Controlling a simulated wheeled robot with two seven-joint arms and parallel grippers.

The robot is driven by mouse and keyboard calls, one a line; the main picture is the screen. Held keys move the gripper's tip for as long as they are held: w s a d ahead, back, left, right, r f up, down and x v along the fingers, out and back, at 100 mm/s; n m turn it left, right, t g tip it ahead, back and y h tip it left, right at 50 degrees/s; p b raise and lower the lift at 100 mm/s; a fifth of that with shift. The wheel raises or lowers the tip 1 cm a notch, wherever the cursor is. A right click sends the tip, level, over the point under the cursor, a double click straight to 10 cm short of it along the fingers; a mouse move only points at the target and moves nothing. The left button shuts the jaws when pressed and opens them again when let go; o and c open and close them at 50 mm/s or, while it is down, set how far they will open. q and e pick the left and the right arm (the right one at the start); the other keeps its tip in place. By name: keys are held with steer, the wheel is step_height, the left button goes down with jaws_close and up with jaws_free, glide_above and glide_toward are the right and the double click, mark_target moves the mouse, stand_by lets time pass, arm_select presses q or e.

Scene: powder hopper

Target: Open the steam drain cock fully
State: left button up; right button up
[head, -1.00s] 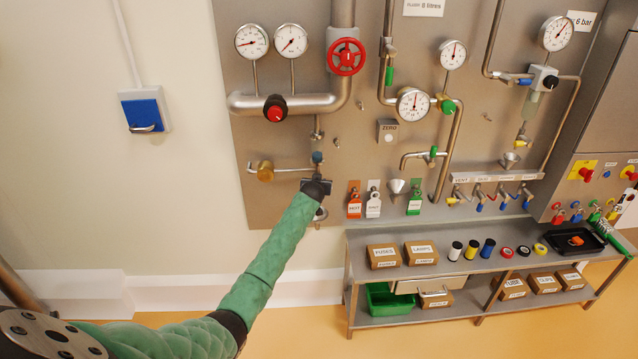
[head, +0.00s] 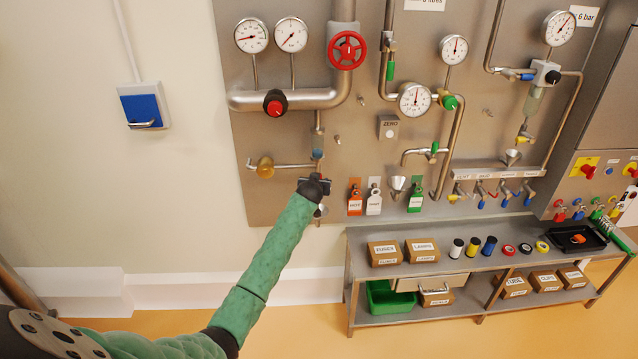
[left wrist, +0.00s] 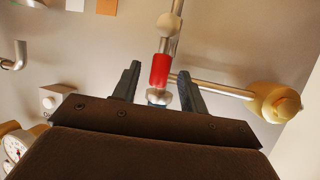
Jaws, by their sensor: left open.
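The steam drain line (head: 318,132) drops from the large steam pipe on the wall panel, with a blue-marked fitting (head: 317,155) just above my left gripper (head: 315,182). In the left wrist view, a red sleeve (left wrist: 160,70) lies in line with that pipe, beside a silver rounded fitting (left wrist: 158,96). My left gripper (left wrist: 158,73) is open, with one finger on each side of the red sleeve. Gaps show on both sides, so I see no grip. In the head view my gripper hides the red sleeve. My right gripper is not in view.
A side pipe with a brass fitting (head: 265,168) runs left of the gripper; it shows close by in the left wrist view (left wrist: 275,102). A steel bench (head: 460,262) stands below right. The wall at left is mostly clear.

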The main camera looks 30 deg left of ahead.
arm_select(q)
steer(key=shift+b+v, duration=0.3)
steer(key=shift+v, duration=1.05)
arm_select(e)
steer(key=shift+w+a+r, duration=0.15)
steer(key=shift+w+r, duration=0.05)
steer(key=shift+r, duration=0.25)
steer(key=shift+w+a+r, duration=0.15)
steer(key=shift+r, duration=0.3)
